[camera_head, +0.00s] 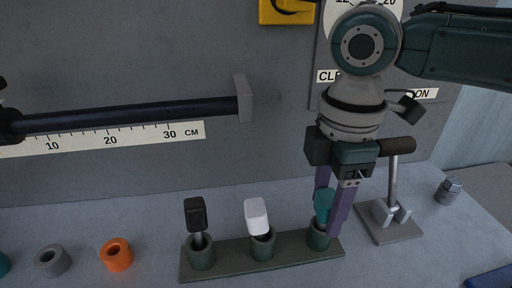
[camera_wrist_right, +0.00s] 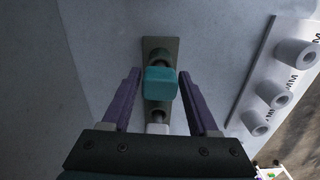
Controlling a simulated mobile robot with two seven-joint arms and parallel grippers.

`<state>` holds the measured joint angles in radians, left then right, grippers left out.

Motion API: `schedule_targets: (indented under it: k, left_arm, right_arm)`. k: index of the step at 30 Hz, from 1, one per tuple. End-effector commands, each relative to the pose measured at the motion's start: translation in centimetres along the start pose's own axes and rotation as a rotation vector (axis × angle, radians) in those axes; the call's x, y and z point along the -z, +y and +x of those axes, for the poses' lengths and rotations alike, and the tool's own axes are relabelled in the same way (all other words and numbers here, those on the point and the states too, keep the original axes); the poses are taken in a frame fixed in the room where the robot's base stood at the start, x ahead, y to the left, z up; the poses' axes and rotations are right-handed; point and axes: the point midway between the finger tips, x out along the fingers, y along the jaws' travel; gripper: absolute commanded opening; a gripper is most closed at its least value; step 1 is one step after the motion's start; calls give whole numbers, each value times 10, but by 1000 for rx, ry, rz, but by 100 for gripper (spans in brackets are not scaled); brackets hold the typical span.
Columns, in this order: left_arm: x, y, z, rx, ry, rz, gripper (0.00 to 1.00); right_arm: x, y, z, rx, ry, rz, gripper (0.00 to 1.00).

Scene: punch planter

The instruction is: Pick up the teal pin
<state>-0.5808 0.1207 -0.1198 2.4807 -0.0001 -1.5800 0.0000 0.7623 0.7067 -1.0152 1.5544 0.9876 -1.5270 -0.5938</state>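The teal pin (camera_head: 323,203) stands in the right-hand socket of a dark green holder (camera_head: 222,270). A black pin (camera_head: 195,214) and a white pin (camera_head: 256,215) stand in the other two sockets. My right gripper (camera_head: 329,212) points down at the teal pin, with its purple fingers on either side of the pin's head. In the right wrist view the teal head (camera_wrist_right: 160,84) lies between the open fingers (camera_wrist_right: 160,73), with a gap on each side. The pin's lower part is hidden in the socket. My left gripper is in neither view.
A grey stand with a dark-handled lever (camera_head: 391,224) is close to the right of my gripper. A grey ring (camera_head: 53,261) and an orange ring (camera_head: 116,254) lie at the left. A dark bar (camera_head: 130,115) runs along the back wall above a ruler (camera_head: 110,139).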

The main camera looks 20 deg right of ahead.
Motion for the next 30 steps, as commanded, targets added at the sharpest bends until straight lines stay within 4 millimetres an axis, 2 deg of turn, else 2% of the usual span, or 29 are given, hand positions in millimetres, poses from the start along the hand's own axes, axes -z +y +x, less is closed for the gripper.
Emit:
schedule_targets:
  k: [2, 15, 26, 30]
  left_arm:
    - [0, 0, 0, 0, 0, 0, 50]
    - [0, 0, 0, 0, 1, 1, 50]
    - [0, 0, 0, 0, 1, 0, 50]
    - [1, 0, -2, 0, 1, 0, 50]
  right_arm:
    - [0, 0, 0, 0, 0, 0, 50]
    - [0, 0, 0, 0, 0, 0, 0]
    - [0, 0, -1, -1, 0, 0, 0]
    - [0, 1, -8, -1, 0, 1, 0]
